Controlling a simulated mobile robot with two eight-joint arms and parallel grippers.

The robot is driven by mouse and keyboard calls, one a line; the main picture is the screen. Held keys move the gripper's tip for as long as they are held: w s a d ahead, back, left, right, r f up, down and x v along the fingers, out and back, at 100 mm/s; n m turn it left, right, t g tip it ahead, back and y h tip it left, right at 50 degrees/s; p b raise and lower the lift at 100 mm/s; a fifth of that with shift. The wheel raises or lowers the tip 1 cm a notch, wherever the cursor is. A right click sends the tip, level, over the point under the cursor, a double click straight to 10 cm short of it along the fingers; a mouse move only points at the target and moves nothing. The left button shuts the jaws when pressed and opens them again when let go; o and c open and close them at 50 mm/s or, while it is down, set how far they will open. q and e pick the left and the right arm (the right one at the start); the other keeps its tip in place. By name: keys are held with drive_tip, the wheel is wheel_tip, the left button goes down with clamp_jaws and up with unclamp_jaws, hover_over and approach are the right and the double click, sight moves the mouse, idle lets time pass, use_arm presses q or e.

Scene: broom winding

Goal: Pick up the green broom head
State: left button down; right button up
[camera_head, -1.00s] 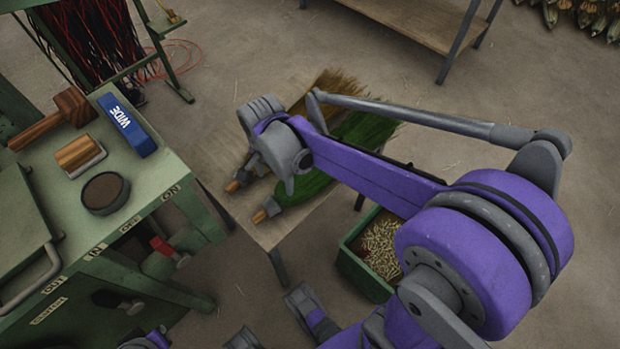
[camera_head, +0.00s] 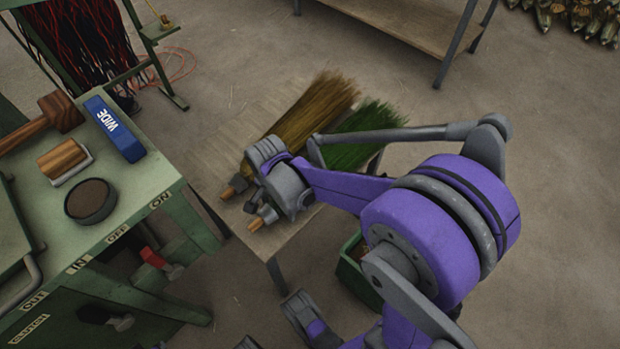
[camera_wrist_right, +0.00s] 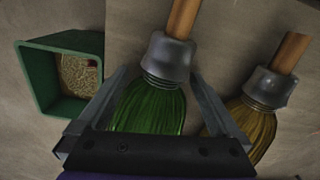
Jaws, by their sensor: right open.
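The green broom head (camera_head: 365,135) lies on a small wooden table, its bristles pointing away and partly hidden behind my right arm. In the right wrist view its green bristles (camera_wrist_right: 152,108), grey collar and wooden handle stub lie between the two fingers of my right gripper (camera_wrist_right: 160,74). The fingers are open, one on each side, and I cannot tell whether they touch it. In the head view the right gripper (camera_head: 260,208) is over the collar end.
A tan broom head (camera_head: 318,105) lies close beside the green one; it also shows in the right wrist view (camera_wrist_right: 255,120). A green bin (camera_head: 352,270) stands by the table (camera_head: 205,155). A green machine bench (camera_head: 135,190) is at left.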

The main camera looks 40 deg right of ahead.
clamp_jaws()
drive_tip(key=shift+r, duration=0.1)
idle(0.3)
drive_tip(key=shift+r, duration=0.1)
